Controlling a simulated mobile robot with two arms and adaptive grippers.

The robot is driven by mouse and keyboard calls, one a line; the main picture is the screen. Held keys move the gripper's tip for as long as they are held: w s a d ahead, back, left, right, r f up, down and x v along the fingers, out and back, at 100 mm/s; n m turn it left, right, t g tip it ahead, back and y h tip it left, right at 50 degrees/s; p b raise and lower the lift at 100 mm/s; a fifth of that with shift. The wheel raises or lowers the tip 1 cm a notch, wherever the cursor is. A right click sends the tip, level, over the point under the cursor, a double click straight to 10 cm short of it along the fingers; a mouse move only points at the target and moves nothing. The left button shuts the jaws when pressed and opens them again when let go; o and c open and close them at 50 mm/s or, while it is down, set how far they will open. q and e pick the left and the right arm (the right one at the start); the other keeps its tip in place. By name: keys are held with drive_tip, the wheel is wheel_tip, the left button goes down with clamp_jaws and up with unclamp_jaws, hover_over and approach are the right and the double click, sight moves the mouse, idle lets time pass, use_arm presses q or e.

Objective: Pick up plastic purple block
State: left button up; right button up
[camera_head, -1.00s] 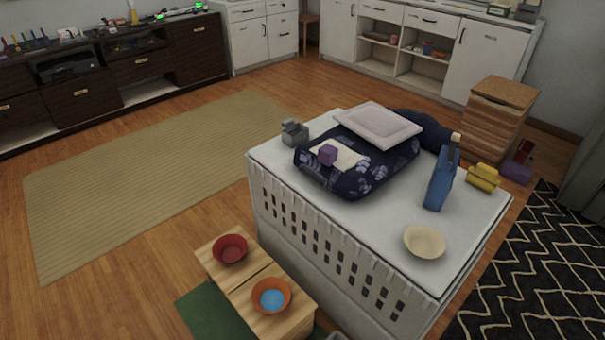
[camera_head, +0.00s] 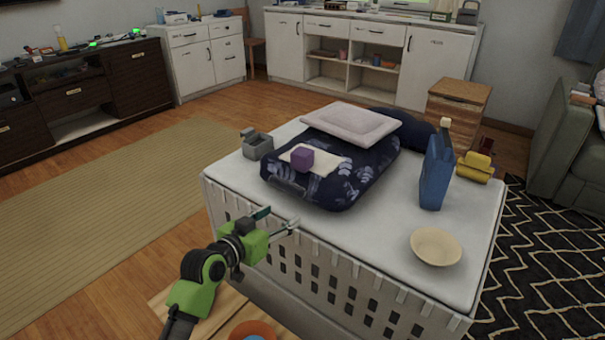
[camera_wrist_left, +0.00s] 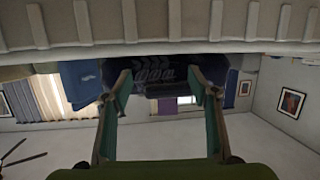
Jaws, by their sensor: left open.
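The cushion lies on the white crate-like table (camera_head: 390,235). My left gripper (camera_head: 278,220) is open and empty at the table's near left edge, in front of and lower in the picture than the block. In the left wrist view its two fingers (camera_wrist_left: 160,88) are spread apart. The cushion (camera_wrist_left: 150,72) seems to show beyond them, upside down; I cannot make out the block there. My right gripper is not in view.
A grey container (camera_head: 258,147) stands left of the cushion. A pale pillow (camera_head: 350,122) lies behind the block. A blue bottle-like object (camera_head: 437,172) and a cream bowl (camera_head: 435,246) stand on the right. The table's front strip is clear.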

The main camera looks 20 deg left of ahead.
use_arm(q)
wheel_tip(320, 180, up, 12)
drive_tip(key=w+a+t+h+b, duration=0.1)
drive_tip(key=w+t+b, duration=0.1)
drive_tip(key=t, duration=0.1)
approach(303, 150)
drive_tip(key=x, duration=0.3)
drive_tip(key=shift+w+d+r, duration=0.15)
drive_tip(key=shift+w+r, duration=0.05)
drive_tip(key=shift+w, duration=0.05)
drive_tip(key=shift+w+d+m, duration=0.1)
drive_tip(key=shift+w+m, duration=0.2)
drive_tip(key=shift+w, duration=0.2)
drive_tip(key=shift+w+d+f+b, duration=0.15)
drive_tip(key=shift+w+d+b, duration=0.05)
drive_tip(key=shift+w+b, duration=0.35)
drive_tip(key=x, duration=0.3)
drive_tip(key=shift+w+f+b, duration=0.2)
drive_tip(key=shift+w+b, duration=0.1)
drive_tip(key=shift+b, duration=0.1)
drive_tip(key=shift+w+d, duration=0.1)
drive_tip(key=shift+w, duration=0.15)
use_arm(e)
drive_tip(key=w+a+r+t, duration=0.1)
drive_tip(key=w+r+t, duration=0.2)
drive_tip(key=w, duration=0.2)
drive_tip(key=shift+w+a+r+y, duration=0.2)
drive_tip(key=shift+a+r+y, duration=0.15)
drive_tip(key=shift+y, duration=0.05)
